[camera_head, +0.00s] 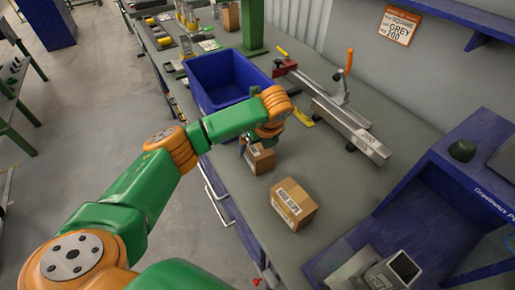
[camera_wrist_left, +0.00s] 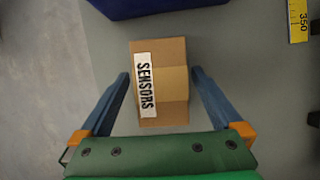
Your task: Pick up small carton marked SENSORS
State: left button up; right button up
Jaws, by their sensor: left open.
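The small carton marked SENSORS (camera_wrist_left: 173,84) is brown cardboard with a white label along its left side in the left wrist view. In the head view the carton (camera_head: 261,159) sits on the grey table, partly hidden by my left wrist. My left gripper (camera_wrist_left: 160,78) is open, with one blue finger on each side of the carton and a gap on both sides. In the head view the left gripper (camera_head: 248,142) is over the carton and mostly hidden behind the orange wrist. My right gripper is not in view.
A larger carton (camera_head: 293,204) stands on the table nearer the front. A blue bin (camera_head: 207,92) is just beyond the SENSORS carton. A metal rail with a clamp (camera_head: 350,132) lies to the right, and a blue stand (camera_head: 445,185) is at far right.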

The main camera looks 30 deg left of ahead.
pick_arm(q)
jog(key=shift+w+f, duration=0.1)
jog(key=shift+w, duration=0.05)
jog(key=shift+s, duration=0.25)
jog(key=shift+w+f+b, duration=0.15)
jog(key=shift+f+b, duration=0.05)
jog(key=shift+b, duration=0.2)
jog(key=shift+r, duration=0.1)
jog(key=c, duration=1.4)
